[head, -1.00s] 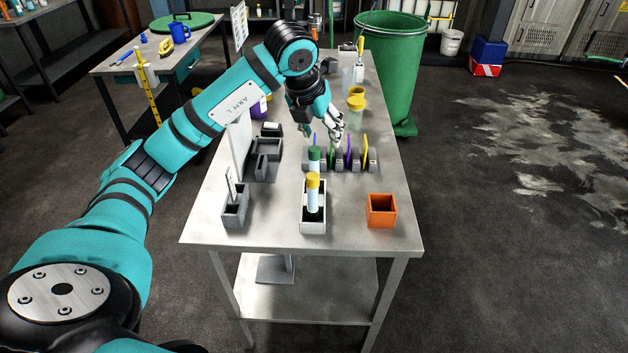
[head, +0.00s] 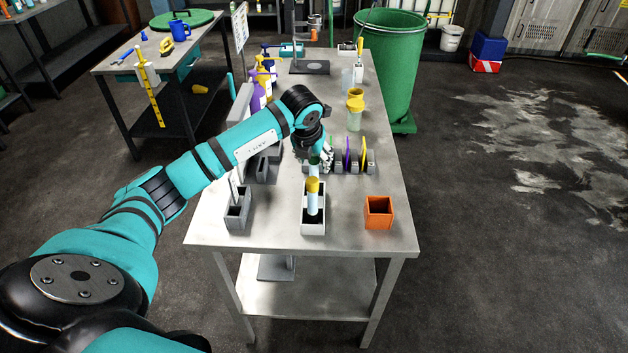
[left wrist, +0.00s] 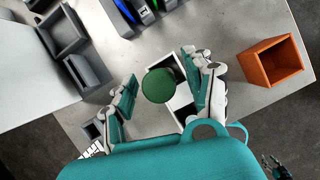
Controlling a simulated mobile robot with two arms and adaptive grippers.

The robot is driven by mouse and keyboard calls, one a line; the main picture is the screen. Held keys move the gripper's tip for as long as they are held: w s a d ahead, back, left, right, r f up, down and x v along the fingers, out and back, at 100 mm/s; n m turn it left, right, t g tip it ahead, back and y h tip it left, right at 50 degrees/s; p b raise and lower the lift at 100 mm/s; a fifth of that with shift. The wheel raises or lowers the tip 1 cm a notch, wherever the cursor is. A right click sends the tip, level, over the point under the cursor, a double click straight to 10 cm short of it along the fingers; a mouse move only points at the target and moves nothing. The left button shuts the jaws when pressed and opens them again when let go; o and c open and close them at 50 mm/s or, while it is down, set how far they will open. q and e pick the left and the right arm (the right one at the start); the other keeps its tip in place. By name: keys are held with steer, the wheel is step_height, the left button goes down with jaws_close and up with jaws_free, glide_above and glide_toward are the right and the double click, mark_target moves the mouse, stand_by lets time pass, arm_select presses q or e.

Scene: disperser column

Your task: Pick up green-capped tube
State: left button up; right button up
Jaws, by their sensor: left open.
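The green-capped tube (head: 314,160) stands upright at the far end of the white holder (head: 313,228), behind the yellow-capped tube (head: 312,186). My left gripper (head: 321,160) is open around the tube's top in the head view and partly hides it. In the left wrist view the round green cap (left wrist: 158,86) sits between the two spread fingers of the left gripper (left wrist: 161,70), with a gap on each side. The yellow cap is hidden there. A small dark jointed thing (left wrist: 276,166) at the lower right may be my right gripper; its jaws are unclear.
An orange box (head: 378,212) stands right of the white holder, and a grey holder (head: 237,212) stands left. A slotted rack with coloured plates (head: 363,152) is just behind and right of my left gripper. The table (head: 345,210) is clear between holder and orange box.

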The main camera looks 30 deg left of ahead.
arm_select(q)
steer(key=p+x, duration=0.1)
steer(key=x, duration=0.3)
steer(key=shift+d+f, duration=0.1)
jaws_close()
